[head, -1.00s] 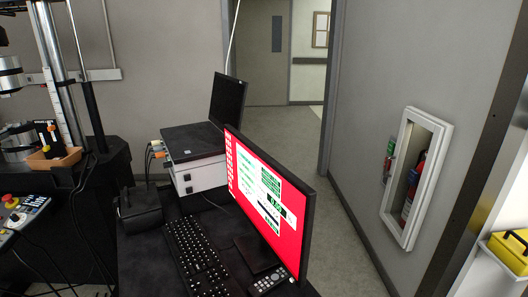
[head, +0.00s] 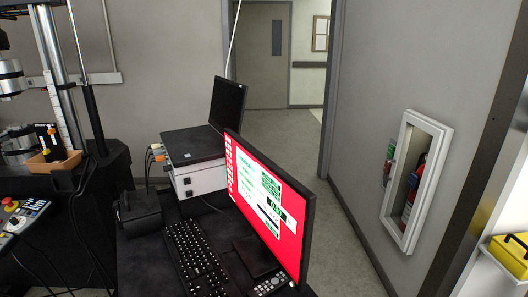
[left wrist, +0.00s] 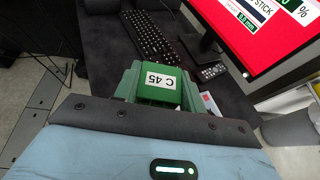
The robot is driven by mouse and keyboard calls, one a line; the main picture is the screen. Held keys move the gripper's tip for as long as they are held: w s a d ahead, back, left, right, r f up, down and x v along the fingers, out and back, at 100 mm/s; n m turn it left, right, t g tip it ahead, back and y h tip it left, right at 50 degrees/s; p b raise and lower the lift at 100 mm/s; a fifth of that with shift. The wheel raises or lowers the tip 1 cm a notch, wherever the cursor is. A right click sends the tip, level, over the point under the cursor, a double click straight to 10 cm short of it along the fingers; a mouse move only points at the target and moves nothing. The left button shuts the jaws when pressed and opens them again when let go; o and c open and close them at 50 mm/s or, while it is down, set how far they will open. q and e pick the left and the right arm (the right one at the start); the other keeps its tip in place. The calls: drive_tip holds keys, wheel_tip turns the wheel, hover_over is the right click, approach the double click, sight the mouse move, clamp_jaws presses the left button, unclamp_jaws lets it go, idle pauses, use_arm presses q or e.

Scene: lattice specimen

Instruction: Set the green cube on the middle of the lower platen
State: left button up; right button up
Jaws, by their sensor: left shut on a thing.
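The green cube (left wrist: 158,88) carries a white label reading "C 45" and shows in the left wrist view. My left gripper (left wrist: 158,92) is shut on it, with green fingers at both sides of the cube. The cube is held near the dark desk with the keyboard; its height above the desk cannot be told. In the head view the testing machine stands at the left edge. Its lower platen (head: 18,142) is partly cut off by the frame, below the upper platen (head: 10,78). Neither gripper shows in the head view.
A monitor with a red screen (head: 268,200) and a keyboard (head: 197,258) stand on the desk. An orange tray (head: 54,162) sits beside the lower platen. A control box (head: 22,214) is at lower left. A white instrument box (head: 198,180) stands behind. Floor shows toward the doorway.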

use_arm(q)
drive_tip(key=w+r, duration=0.3)
drive_tip(key=w, duration=0.4)
drive_tip(key=shift+w, duration=0.3)
drive_tip(key=shift+f, duration=0.1)
idle(0.4)
